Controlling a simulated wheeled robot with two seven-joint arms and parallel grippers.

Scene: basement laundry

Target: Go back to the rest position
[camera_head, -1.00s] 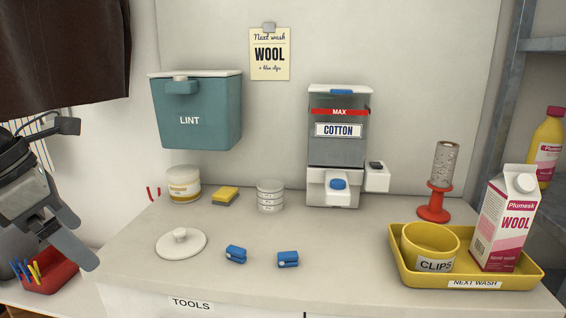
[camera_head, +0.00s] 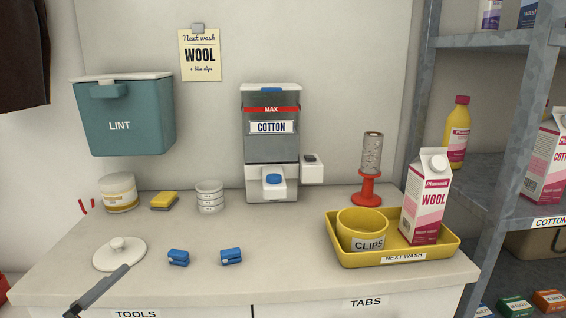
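My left gripper (camera_head: 98,290) shows only as a grey finger at the lower left of the head view. Its tip is in front of the round white lid (camera_head: 119,254) on the counter and overlaps its lower edge in the picture. I cannot tell whether it touches the lid, and the rest of the gripper is out of frame. Nothing is seen held by the visible finger. My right gripper is not in view.
The counter (camera_head: 290,235) holds two blue clips (camera_head: 178,257) (camera_head: 231,256), a cotton dispenser (camera_head: 271,150), and a yellow tray (camera_head: 440,254) with a yellow clips bowl (camera_head: 361,224) and a wool carton (camera_head: 427,200). A metal shelf (camera_head: 480,200) stands at right.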

